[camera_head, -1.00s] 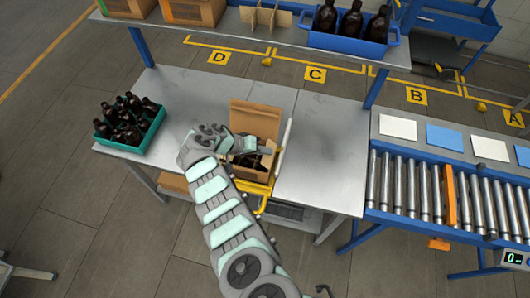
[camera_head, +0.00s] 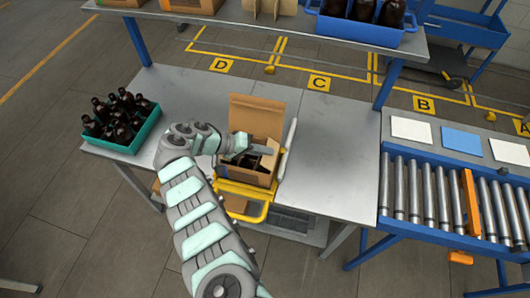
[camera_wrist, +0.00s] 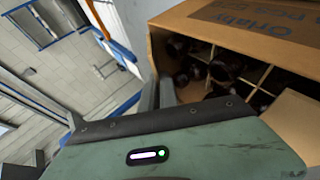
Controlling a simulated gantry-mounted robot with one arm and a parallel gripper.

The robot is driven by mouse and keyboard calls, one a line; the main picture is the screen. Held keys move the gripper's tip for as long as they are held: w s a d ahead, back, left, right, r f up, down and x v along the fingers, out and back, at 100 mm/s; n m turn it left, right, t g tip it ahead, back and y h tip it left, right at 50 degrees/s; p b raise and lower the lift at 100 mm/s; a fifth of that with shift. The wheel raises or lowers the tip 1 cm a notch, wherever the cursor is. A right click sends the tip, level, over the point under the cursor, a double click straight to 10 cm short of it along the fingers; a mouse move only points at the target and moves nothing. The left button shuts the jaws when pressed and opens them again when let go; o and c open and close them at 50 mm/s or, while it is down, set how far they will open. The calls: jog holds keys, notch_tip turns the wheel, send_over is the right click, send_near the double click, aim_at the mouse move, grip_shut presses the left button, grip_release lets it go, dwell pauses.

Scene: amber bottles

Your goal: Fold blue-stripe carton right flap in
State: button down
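The open carton (camera_head: 263,178) sits on a yellow stand at the table's front. Its back flap (camera_head: 257,114) stands upright. Dark bottles (camera_wrist: 225,68) and pale dividers show inside it in the wrist view. My gripper (camera_head: 243,146) reaches over the carton's left side in the head view. Its fingers (camera_wrist: 158,94) look close together with nothing visible between them, beside the carton's wall.
A teal crate (camera_head: 135,143) of dark bottles stands at the table's left. A pale upright bar (camera_head: 288,150) is close to the carton's right side. The table right of it is clear. A roller conveyor (camera_head: 430,195) is farther right, and a shelf (camera_head: 290,26) is behind.

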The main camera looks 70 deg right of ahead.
jog(key=c, duration=1.6)
grip_release()
